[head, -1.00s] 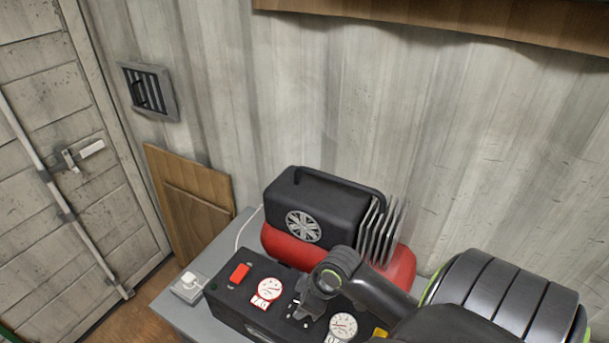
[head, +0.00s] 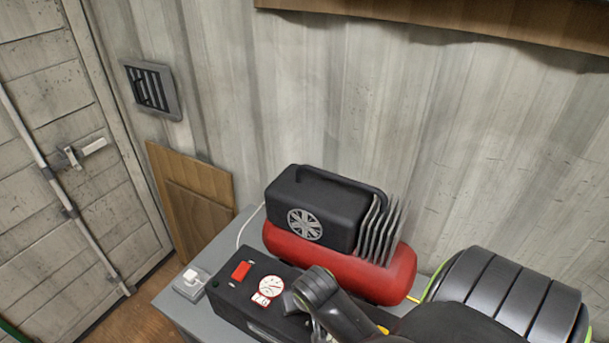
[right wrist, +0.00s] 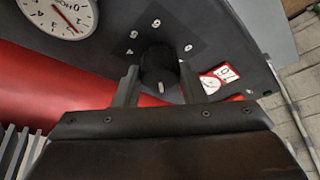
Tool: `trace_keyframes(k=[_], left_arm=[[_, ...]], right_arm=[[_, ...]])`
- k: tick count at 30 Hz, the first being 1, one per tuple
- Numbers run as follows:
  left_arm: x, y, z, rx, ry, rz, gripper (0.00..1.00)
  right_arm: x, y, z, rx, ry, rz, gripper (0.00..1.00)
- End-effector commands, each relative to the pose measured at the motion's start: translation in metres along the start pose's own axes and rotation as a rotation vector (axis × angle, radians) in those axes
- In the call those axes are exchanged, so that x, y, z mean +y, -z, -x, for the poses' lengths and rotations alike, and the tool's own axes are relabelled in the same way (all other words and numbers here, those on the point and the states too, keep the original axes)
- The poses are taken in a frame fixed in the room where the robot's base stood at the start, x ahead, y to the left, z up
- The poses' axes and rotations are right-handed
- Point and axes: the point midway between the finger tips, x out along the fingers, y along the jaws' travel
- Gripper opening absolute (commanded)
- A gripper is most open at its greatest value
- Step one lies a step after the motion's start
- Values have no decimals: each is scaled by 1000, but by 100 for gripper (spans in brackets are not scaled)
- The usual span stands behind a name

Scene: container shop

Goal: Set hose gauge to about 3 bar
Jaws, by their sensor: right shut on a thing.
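The hose gauge (right wrist: 58,15) is a round white dial marked HOSE at the upper left of the right wrist view, partly cut off, with a red needle. I cannot read its value surely. A black knob (right wrist: 159,66) with a white mark sits on the dark panel, with small printed numbers around it. My right gripper (right wrist: 157,78) is shut on the knob, one finger on each side. In the head view my right arm hides the knob and the hose gauge. My left gripper is not in view.
The black control box (head: 235,305) carries a red switch (head: 241,270) and a second gauge (head: 271,287) with a red rim. Behind it is the red compressor tank (head: 335,268) with a black motor housing (head: 318,200).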

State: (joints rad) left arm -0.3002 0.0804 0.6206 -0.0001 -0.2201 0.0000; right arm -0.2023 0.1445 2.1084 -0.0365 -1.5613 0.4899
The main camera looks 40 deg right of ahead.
Motion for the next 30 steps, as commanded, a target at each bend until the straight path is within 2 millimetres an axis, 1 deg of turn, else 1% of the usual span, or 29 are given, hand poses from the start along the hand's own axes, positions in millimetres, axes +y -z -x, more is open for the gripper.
trace_keyframes(k=[12, 18, 24, 30], left_arm=[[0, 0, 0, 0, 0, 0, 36], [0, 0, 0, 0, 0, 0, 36], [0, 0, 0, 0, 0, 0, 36], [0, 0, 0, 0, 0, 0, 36]], right_arm=[[-4, 1, 0, 1, -148, -363, 15], [-4, 2, 0, 1, -213, -514, 15], [-5, 2, 0, 1, -260, -631, 15], [-4, 2, -1, 1, -291, -701, 15]])
